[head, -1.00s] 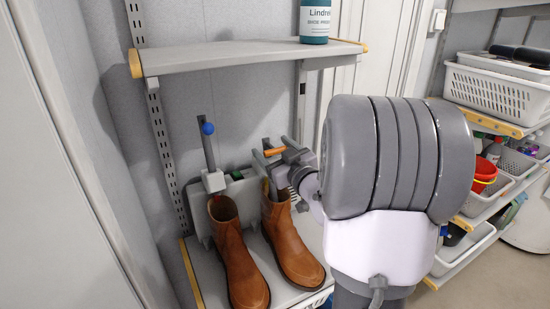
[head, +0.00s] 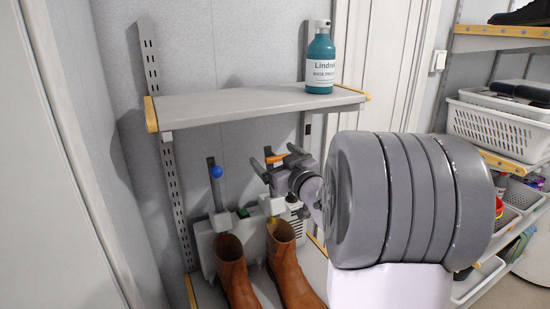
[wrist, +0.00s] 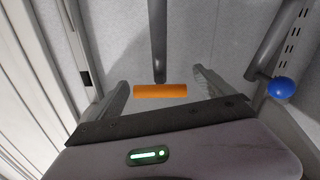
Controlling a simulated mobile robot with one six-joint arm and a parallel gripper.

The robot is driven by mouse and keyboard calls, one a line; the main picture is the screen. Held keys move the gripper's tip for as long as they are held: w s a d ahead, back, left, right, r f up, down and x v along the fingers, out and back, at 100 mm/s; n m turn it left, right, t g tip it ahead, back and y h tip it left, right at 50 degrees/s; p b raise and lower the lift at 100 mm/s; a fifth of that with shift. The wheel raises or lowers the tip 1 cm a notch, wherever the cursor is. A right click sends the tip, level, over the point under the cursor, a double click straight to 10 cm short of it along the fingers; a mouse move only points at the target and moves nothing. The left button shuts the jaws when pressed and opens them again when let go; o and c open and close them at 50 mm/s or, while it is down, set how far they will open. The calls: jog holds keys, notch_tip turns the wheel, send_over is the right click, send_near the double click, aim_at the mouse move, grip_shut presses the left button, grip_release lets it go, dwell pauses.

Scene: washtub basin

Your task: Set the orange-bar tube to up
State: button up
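The boot dryer (head: 204,243) stands behind the two boots and has two grey tubes. In the head view, the orange bar (head: 276,158) is just above and right of the blue ball on the other tube. Its tube (head: 270,186) looks about upright, partly hidden by my gripper. My gripper (head: 270,160) reaches in from the right at the bar. In the wrist view, the orange bar (wrist: 160,91) lies crosswise at the tube's end (wrist: 158,45), between my spread fingers (wrist: 162,92), with a gap on each side. Contact with the gripper cannot be told.
The blue ball (head: 216,171) tops the left tube; it also shows in the wrist view (wrist: 281,88). Brown boots (head: 236,280) stand in front. A shelf (head: 250,104) with a teal bottle (head: 320,62) overhangs the dryer. White baskets (head: 498,128) are at right.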

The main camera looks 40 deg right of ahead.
jog(key=p+v, duration=0.1)
jog(key=v, duration=1.6)
jog(key=shift+s+p, duration=0.2)
jog(key=shift+p, duration=0.2)
